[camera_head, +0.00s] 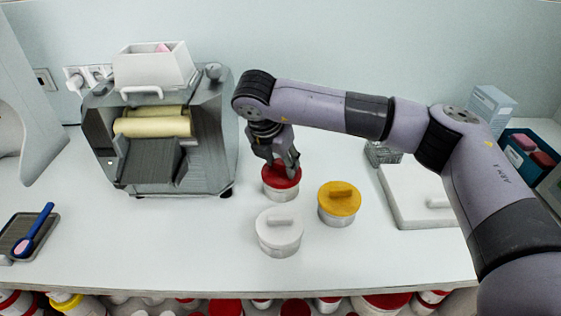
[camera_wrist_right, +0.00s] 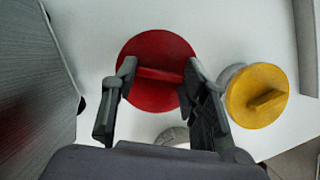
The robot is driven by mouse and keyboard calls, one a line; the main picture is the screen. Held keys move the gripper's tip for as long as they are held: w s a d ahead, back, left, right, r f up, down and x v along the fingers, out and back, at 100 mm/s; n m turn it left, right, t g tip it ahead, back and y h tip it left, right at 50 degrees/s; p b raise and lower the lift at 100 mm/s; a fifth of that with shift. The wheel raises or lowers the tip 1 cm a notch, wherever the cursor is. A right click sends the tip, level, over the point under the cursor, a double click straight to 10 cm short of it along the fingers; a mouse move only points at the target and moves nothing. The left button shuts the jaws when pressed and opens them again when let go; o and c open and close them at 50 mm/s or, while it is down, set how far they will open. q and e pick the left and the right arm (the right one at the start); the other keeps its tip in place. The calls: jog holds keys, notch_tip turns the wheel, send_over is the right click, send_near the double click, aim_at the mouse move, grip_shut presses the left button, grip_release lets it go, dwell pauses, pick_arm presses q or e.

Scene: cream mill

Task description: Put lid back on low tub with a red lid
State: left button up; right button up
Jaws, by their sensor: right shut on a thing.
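The low tub (camera_head: 281,193) stands on the white table in the middle of the head view, just right of the mill. Its red lid (camera_head: 285,181) is on top of the tub or directly over it; I cannot tell whether it is fully seated. My right gripper (camera_head: 283,172) reaches down from above, shut on the lid's raised bar handle. In the right wrist view the red lid (camera_wrist_right: 150,95) lies between the fingers (camera_wrist_right: 160,73), with the handle across them. The lid hides the tub there. My left gripper is not in view.
A tub with a yellow lid (camera_head: 339,200) stands close on the right, and a tub with a white lid (camera_head: 279,228) in front. The roller mill (camera_head: 165,145) is close on the left. A white slab (camera_head: 420,195) lies further right.

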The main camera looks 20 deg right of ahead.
jog(key=shift+f+b, duration=0.2)
jog(key=shift+b, duration=0.35)
dwell(0.6)
jog(key=o, duration=0.9)
jog(key=shift+o, duration=0.3)
jog(key=o, duration=0.5)
jog(key=shift+c, duration=0.2)
jog(key=shift+r, duration=0.1)
jog(key=shift+r+p, duration=0.6)
jog(key=shift+r, duration=1.6)
